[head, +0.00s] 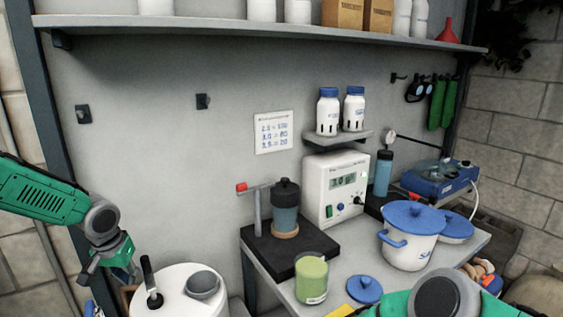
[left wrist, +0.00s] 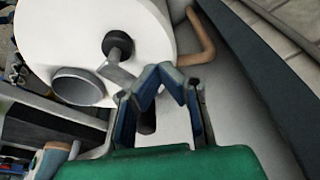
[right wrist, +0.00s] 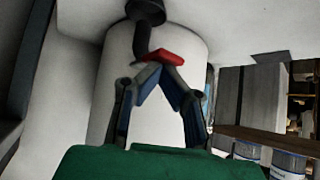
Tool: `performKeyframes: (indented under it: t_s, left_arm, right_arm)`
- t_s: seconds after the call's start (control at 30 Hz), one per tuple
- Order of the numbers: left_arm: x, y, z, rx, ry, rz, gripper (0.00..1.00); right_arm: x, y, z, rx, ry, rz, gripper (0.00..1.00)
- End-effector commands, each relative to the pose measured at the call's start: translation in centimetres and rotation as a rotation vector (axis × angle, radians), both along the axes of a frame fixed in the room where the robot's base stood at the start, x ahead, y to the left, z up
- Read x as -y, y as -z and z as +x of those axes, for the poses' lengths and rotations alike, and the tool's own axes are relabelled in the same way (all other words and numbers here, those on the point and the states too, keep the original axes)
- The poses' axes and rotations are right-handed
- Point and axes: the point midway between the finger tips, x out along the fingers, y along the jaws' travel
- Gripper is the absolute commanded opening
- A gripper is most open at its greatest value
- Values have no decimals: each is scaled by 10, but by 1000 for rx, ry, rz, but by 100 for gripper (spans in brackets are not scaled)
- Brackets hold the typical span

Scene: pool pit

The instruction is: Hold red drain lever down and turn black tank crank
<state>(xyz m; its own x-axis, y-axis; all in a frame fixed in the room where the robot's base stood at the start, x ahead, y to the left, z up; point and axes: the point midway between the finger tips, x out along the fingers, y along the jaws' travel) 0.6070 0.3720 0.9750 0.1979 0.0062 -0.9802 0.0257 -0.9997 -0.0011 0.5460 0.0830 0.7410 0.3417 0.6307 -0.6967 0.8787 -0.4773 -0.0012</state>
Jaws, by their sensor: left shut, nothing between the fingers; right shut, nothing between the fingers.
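The white tank (head: 180,308) stands at the bottom left of the head view, with the black crank (head: 149,274) upright on its top. In the left wrist view the crank's black knob (left wrist: 117,45) is above and left of my left gripper (left wrist: 165,73). That gripper is shut and empty, overlapping the crank's grey arm; I cannot tell if they touch. In the right wrist view the red drain lever (right wrist: 166,57) sticks out from a dark pipe before a white cylinder. My right gripper (right wrist: 158,70) is shut and empty, its fingertips right at the lever; contact is unclear.
A grey cup (head: 203,284) sits on the tank beside the crank. A table to the right holds a green jar (head: 311,279), a white pot (head: 408,245) and a red-tipped lever stand (head: 257,205). A copper-coloured pipe (left wrist: 198,40) bends beside the tank.

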Motion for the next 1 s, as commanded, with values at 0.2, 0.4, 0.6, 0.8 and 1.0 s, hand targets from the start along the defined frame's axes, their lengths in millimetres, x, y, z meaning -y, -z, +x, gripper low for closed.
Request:
performKeyframes:
  t_s: [0.2,0.4,0.6,0.8,1.0]
  left_arm:
    - [-1,1,0,0,-1,-2,0]
    - [-1,1,0,0,-1,-1,0]
    - [-1,0,0,0,-1,-1,0]
    - [-1,0,0,0,-1,-1,0]
    - [-1,0,0,0,-1,-1,0]
  right_arm:
    - [-1,0,0,0,-1,-2,0]
    - [-1,0,0,0,-1,-1,0]
    - [-1,4,-1,-2,-1,0,0]
    - [-1,9,0,-1,-1,2,0]
    - [-2,15,0,-1,-1,2,0]
